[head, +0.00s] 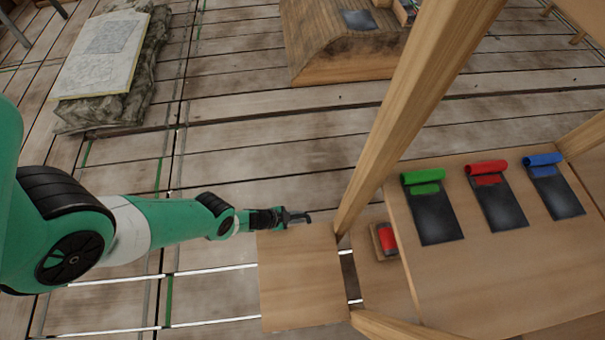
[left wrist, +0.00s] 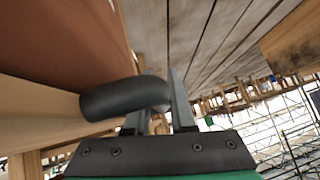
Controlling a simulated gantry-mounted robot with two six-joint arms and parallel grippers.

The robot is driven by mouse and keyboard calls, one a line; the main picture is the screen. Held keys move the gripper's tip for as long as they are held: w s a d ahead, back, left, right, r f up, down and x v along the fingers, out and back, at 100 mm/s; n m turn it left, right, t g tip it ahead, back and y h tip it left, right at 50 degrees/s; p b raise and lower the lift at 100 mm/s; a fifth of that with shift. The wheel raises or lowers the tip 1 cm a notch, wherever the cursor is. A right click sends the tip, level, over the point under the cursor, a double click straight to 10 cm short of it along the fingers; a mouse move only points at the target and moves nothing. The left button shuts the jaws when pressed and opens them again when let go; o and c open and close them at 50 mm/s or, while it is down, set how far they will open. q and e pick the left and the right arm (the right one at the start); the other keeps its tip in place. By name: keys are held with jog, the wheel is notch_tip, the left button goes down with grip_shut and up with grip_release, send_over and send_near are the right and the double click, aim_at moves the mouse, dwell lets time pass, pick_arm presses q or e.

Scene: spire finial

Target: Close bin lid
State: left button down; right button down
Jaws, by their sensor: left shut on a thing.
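The bin lid appears to be the flat light-wood panel (head: 300,280) at the lower middle of the head view, swung out to the left of the wooden bench. My left gripper (head: 284,218) is at the panel's far edge, shut on a dark handle. In the left wrist view the black curved handle (left wrist: 122,98) sits at the gripper's fingers (left wrist: 160,115) and meets pale wood at the left. The bin's opening is mostly hidden, so I cannot tell how far the lid stands open. My right gripper is not in view.
A slanted wooden post (head: 400,105) rises just right of the panel. The bench top (head: 450,285) holds green, red and blue rollers with dark sheets. A small red item (head: 387,238) lies beside the bench. A stone slab (head: 105,55) stands far left; the plank floor between is mostly clear.

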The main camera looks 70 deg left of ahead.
aim_at(293, 218)
pick_arm(q)
jog(key=shift+s+d+f, duration=0.2)
jog(key=shift+s+f, duration=0.05)
jog(key=shift+f, duration=0.2)
jog(key=c, duration=1.1)
grip_release()
jog(key=shift+d, duration=0.15)
jog(key=shift+o, duration=0.2)
jog(key=s+r+p, duration=0.1)
jog(key=r+p, duration=0.1)
jog(key=s+r+p, duration=0.1)
jog(key=r+p, duration=0.1)
jog(key=shift+s, duration=0.15)
jog(key=p+v, duration=0.5)
jog(key=v, duration=0.2)
jog(key=shift+s+a+f, duration=0.3)
jog(key=shift+s+f, duration=0.05)
jog(key=shift+f, duration=0.05)
